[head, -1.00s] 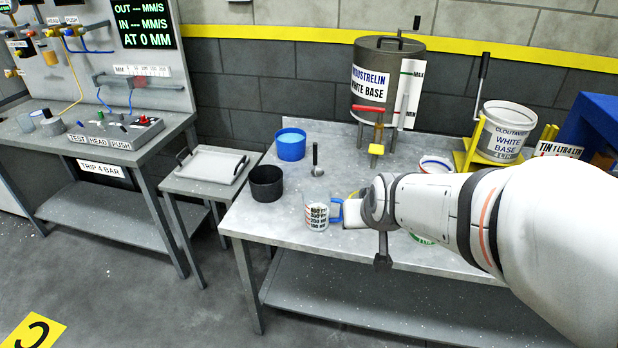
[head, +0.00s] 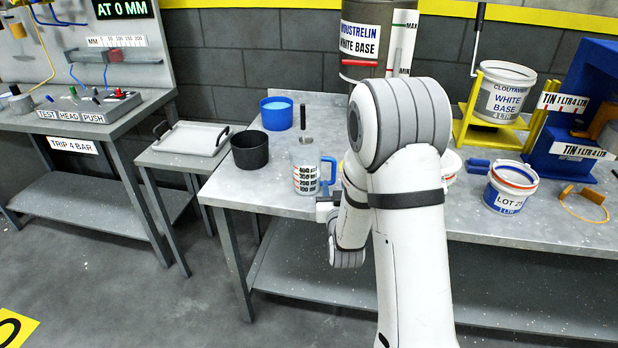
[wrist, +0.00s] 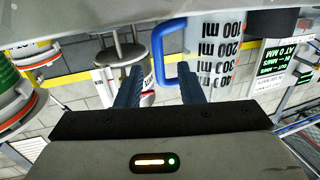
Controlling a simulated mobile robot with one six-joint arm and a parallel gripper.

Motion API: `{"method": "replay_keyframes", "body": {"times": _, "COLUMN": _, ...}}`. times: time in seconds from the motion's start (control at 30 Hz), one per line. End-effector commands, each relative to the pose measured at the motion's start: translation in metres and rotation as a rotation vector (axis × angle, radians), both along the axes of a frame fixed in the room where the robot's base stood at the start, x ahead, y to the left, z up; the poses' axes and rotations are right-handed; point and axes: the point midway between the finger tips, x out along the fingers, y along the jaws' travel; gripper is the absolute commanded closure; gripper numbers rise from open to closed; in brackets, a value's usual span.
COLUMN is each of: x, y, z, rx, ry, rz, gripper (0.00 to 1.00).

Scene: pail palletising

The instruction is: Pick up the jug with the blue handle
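The jug (head: 305,178) is clear with black volume marks. It stands upright near the front edge of the grey bench, its blue handle (head: 333,172) on its right side. In the wrist view, which is upside down, the jug (wrist: 222,48) and its blue handle (wrist: 158,58) show just beyond my gripper (wrist: 162,82). My gripper's two dark blue fingers are apart, with the handle's upright bar appearing between them. I cannot tell whether a finger touches it. In the head view the fingers are mostly hidden by my arm.
A black pot (head: 250,150) and a blue tub (head: 277,113) stand behind and left of the jug. A ladle-like tool (head: 303,126) stands behind it. A large drum (head: 367,30) is at the back. A LOT-labelled tin (head: 510,188) stands right of my arm.

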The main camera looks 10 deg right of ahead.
Motion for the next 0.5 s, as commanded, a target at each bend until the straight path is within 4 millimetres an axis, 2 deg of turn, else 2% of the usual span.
{"method": "replay_keyframes", "body": {"times": 0.4, "x": 0.056, "y": -0.006, "z": 0.001, "rx": 0.0, "ry": 0.001, "rz": 0.001, "gripper": 0.66}}
{"method": "replay_keyframes", "body": {"times": 0.5, "x": 0.064, "y": -0.006, "z": 0.001, "rx": 0.0, "ry": 0.001, "rz": 0.002, "gripper": 0.66}}
